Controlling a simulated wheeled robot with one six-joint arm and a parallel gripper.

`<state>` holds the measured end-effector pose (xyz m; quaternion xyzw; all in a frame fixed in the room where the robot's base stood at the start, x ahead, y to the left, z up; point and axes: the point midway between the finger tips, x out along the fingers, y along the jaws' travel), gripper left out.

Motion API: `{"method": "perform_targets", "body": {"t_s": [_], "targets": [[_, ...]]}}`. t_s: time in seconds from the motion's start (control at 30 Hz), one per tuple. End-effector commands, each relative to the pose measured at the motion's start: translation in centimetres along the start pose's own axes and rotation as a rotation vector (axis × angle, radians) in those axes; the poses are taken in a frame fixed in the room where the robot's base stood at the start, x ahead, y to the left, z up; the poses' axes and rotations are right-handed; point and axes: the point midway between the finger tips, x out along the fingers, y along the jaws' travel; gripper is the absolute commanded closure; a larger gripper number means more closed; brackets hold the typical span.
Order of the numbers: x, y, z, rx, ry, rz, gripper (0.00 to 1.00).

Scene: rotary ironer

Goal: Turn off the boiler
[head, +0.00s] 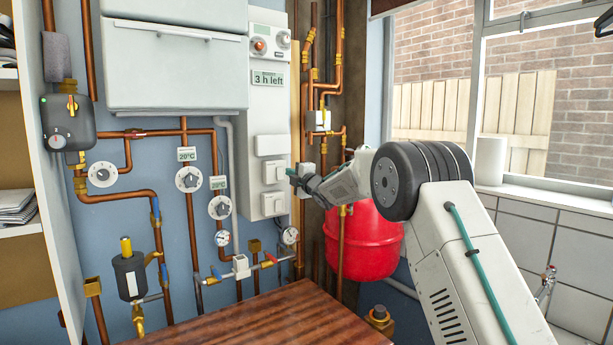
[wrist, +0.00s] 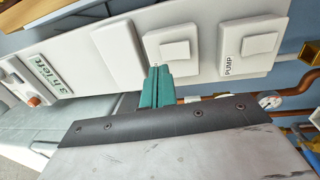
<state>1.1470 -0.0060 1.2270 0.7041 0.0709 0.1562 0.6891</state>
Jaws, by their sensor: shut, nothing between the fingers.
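The white boiler (head: 175,65) hangs on the blue wall, with a narrow white control panel (head: 284,110) to its right. The panel has a dial with a red part (head: 259,45), a "3 h left" display (head: 268,79) and a column of switch plates. In the wrist view, the middle switch (wrist: 176,50) lies between a blank-looking plate (wrist: 118,51) and the switch marked PUMP (wrist: 250,46). My gripper (head: 292,173), with green fingers (wrist: 157,72), is shut and empty at the middle switch's edge. I cannot tell whether it touches. Any label there is hidden.
Copper pipes, dials (head: 188,179) and valves cover the wall left of the panel. A red tank (head: 362,242) stands below my arm. A wooden top (head: 265,320) lies in front. A window (head: 500,90) is at right.

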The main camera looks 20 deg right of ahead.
Motion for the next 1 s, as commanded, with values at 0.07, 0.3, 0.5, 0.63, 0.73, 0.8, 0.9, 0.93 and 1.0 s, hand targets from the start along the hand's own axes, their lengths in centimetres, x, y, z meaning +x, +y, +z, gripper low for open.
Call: {"method": "perform_targets", "body": {"t_s": [0.07,0.3,0.5,0.63,0.73,0.8,0.9,0.93,1.0], "targets": [[-1.9,0.7,0.0,0.0,-0.001,0.0,1.0],[-7.1,1.8,0.8,-0.002,-0.008,0.0,1.0],[-9.0,2.3,0.7,-0.002,-0.007,0.0,1.0],[-9.4,2.4,0.6,-0.002,-0.005,0.001,1.0],[-9.3,2.3,0.5,-0.001,-0.004,0.0,1.0],[-9.3,2.3,0.4,-0.001,-0.004,0.001,1.0],[-9.3,2.3,0.4,0.001,-0.004,0.001,1.0],[-9.3,2.3,0.4,0.006,-0.004,0.0,1.0],[-9.3,1.8,0.8,0.042,-0.022,-0.025,1.0]]}}
